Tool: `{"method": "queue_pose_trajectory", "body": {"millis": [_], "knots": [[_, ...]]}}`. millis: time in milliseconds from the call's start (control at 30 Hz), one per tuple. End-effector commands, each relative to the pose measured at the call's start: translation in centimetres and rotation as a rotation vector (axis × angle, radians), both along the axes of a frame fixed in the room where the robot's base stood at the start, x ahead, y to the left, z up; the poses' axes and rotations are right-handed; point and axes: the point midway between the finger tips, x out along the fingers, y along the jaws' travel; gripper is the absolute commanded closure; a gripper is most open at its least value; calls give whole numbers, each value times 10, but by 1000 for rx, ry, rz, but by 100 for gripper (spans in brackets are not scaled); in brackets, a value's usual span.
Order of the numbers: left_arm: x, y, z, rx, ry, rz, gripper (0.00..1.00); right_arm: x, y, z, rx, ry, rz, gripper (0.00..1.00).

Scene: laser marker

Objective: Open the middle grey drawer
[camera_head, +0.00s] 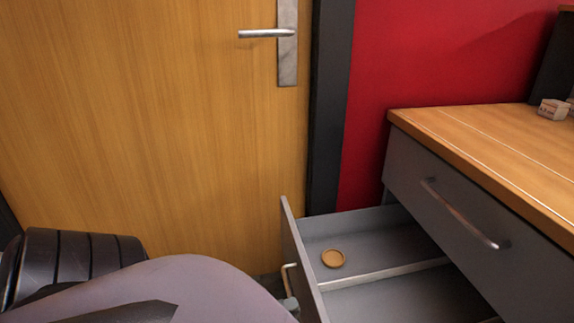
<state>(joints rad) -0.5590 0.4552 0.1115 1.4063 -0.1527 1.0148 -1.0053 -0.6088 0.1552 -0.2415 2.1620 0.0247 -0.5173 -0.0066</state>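A grey drawer (300,262) is pulled well out below the closed top drawer (455,225) of the desk. Its front panel is seen nearly edge-on, and its pale handle (291,272) is on the left face. My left arm (170,290) fills the lower left. A small grey part of my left gripper (289,304) shows beside the drawer front, by the lower end of the handle. Most of the gripper is hidden by the arm and the frame edge, so I cannot tell whether it grips the handle. My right gripper is out of view.
A small round wooden dish (333,258) lies in the open drawer, behind a pale divider (385,274). The wooden desktop (500,150) holds a small box (553,109) at the right. A wooden door (150,120) with a metal handle (265,33) stands behind, close to the drawer front.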

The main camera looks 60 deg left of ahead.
Motion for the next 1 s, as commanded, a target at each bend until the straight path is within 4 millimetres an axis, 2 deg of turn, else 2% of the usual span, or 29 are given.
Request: {"method": "queue_pose_trajectory", "body": {"millis": [33,67,367,467,800,1000], "knots": [[0,0,0,0,1,1,68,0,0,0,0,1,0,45],[0,0,0,0,1,1,62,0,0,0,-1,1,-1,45],[-1,1,0,0,1,0,62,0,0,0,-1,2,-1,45],[-9,4,-3,1,4,2,62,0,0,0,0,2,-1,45],[-56,23,-13,1,3,2,62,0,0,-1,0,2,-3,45],[-65,27,-14,0,1,1,62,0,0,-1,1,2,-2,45]]}}
